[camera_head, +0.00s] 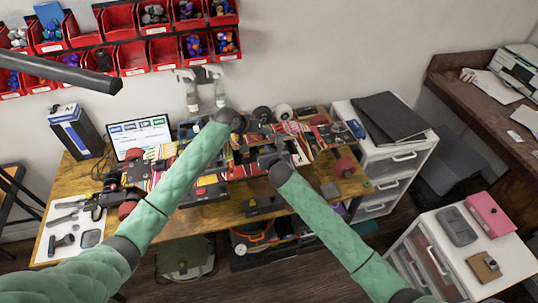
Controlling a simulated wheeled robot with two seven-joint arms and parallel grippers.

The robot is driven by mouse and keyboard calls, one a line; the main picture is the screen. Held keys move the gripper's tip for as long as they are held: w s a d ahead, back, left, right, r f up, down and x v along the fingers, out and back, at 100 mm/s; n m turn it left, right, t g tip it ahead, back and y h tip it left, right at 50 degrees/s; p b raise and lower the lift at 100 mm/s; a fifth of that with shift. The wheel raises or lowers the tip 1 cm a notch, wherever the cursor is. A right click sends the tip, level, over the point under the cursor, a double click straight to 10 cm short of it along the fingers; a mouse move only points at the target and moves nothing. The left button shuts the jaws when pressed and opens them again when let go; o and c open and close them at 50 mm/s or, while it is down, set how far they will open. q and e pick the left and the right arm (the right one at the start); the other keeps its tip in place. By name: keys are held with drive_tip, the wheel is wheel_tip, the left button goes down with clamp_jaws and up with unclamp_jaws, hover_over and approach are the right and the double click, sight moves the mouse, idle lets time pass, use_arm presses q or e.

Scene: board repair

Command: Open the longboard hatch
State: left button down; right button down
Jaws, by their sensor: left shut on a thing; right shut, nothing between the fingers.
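The longboard (160,176) lies across the wooden workbench, with colourful stripes and red wheels at its ends. Its middle, with dark and red parts, is partly covered by my arms, and I cannot make out the hatch's outline or how far it is open. My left gripper (238,140) is over the middle of the board, shut on a part there that seems to be the hatch; its fingertips are mostly hidden behind the wrist. My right gripper (268,158) is just to the right, close to the board's near side, shut and empty.
Red bins (132,57) hang on the wall. White drawer units (377,168) stand right. A dark bar (60,72) crosses upper left.

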idle(0.3)
use_arm(q)
drive_tip(key=shift+s+d+f, duration=0.1)
drive_tip(key=shift+f, duration=0.1)
use_arm(e)
drive_tip(key=shift+w+a+r, duration=0.1)
drive_tip(key=shift+w+r, duration=0.5)
drive_tip(key=shift+r, duration=0.35)
use_arm(q)
drive_tip(key=c, duration=1.1)
unclamp_jaws()
drive_tip(key=shift+s, duration=0.1)
drive_tip(key=shift+c, duration=0.2)
use_arm(e)
drive_tip(key=shift+a, duration=0.1)
use_arm(q)
drive_tip(key=shift+r, duration=0.1)
use_arm(e)
drive_tip(key=shift+s+f, duration=0.1)
drive_tip(key=shift+f, duration=0.05)
